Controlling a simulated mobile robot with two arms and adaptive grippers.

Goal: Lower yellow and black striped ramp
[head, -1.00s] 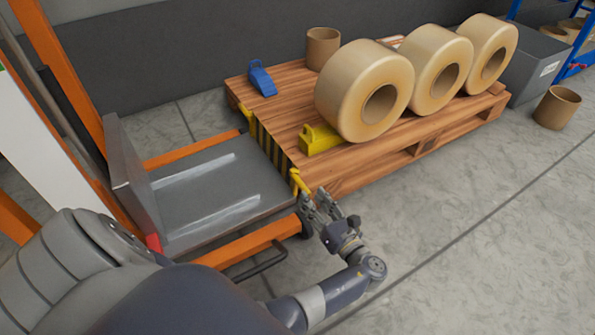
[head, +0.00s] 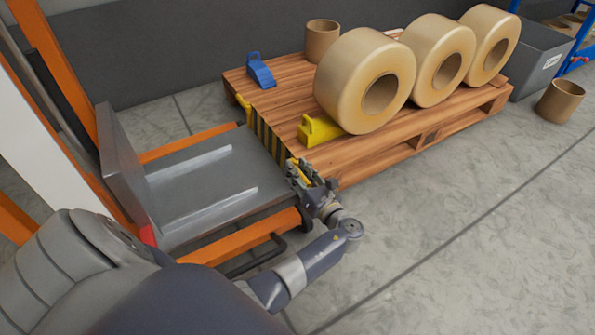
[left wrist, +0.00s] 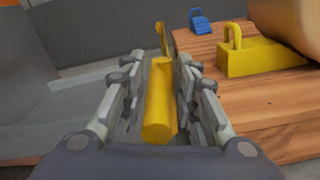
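The yellow and black striped ramp (head: 263,137) stands upright at the edge of the grey lift platform (head: 215,185), facing the wooden pallet. A yellow bar (left wrist: 160,105), at the ramp's near end, shows large in the left wrist view. My left gripper (head: 303,174) is at that near end. In the left wrist view, the fingers of this gripper (left wrist: 160,75) are open on both sides of the yellow bar, with gaps visible beside it. A second yellow piece (left wrist: 160,38) sticks up farther off. The striped face is hidden in the left wrist view. My right gripper is not in view.
The wooden pallet (head: 290,98) holds large tan rolls (head: 365,80), a yellow wedge (head: 318,129), a blue wedge (head: 261,72) and a cardboard tube (head: 322,40). Orange lift rails (head: 240,242) flank the platform. The grey floor at right is clear near my arm.

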